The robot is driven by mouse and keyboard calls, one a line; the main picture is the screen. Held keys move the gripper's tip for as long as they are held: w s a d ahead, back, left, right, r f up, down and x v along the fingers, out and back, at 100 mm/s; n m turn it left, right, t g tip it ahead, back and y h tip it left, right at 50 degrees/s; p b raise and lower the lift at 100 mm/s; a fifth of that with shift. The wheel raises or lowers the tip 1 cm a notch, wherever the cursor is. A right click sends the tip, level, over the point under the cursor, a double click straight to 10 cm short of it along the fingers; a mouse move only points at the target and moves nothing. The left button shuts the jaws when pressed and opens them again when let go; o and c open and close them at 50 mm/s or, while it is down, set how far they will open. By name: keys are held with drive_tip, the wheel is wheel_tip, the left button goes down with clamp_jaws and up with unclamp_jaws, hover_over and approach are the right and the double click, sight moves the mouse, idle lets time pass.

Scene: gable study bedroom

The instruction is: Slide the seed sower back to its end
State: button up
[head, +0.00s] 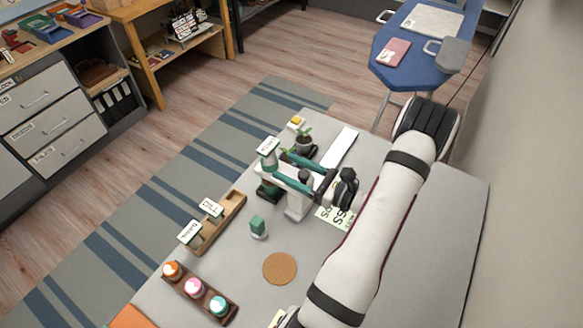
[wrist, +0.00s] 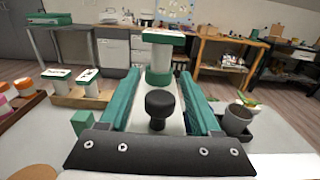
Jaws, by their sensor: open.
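The seed sower (head: 297,206) stands on the grey table, pale with a green-and-white hopper (head: 268,158) at its far end. In the wrist view, the hopper (wrist: 160,55) rises upright beyond my fingertips. A black knob (wrist: 160,106) stands on the sower's pale top, nearer to me. My gripper (head: 281,164) is open, reaching level over the sower from the right. In the wrist view, the green fingers of my gripper (wrist: 161,72) lie on both sides of the knob, with gaps visible. Nothing is held. The fingers hide part of the sower in the head view.
A potted plant (head: 305,144) stands close beside the sower. A wooden tray (head: 205,240) with labelled packets, a small green block (head: 258,226), a cork disc (head: 280,268) and a rack of three bottles (head: 176,287) lie on the near side. A lettered sheet (head: 334,215) lies under my wrist.

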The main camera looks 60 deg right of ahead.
clamp_jaws()
idle(0.3)
idle(1.1)
